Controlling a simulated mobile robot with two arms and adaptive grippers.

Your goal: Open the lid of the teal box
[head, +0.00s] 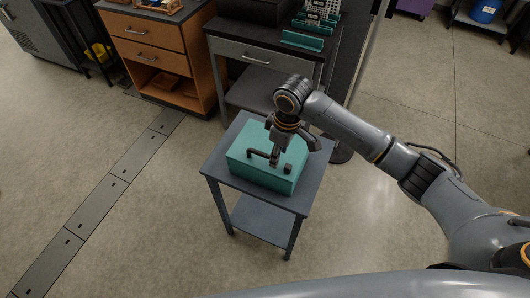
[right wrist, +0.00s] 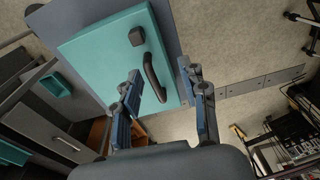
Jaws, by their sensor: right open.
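The teal box (head: 240,152) stands on a small grey table in the head view, with its lid shut. A black bar handle (head: 258,156) and a small dark knob (head: 288,168) are on its top. In the right wrist view the box top (right wrist: 105,55) shows the curved handle (right wrist: 154,75) and the square knob (right wrist: 137,37). My right gripper (head: 275,160) is above the box and hides part of its top. Its open fingers (right wrist: 160,82) appear either side of the handle in the wrist view; whether they touch it I cannot tell. My left gripper is not in view.
The small grey table (head: 220,172) has a lower shelf and narrow free margins around the box. Behind it stand a grey workbench (head: 245,55) and an orange drawer cabinet (head: 145,32). The floor in front and on both sides is clear.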

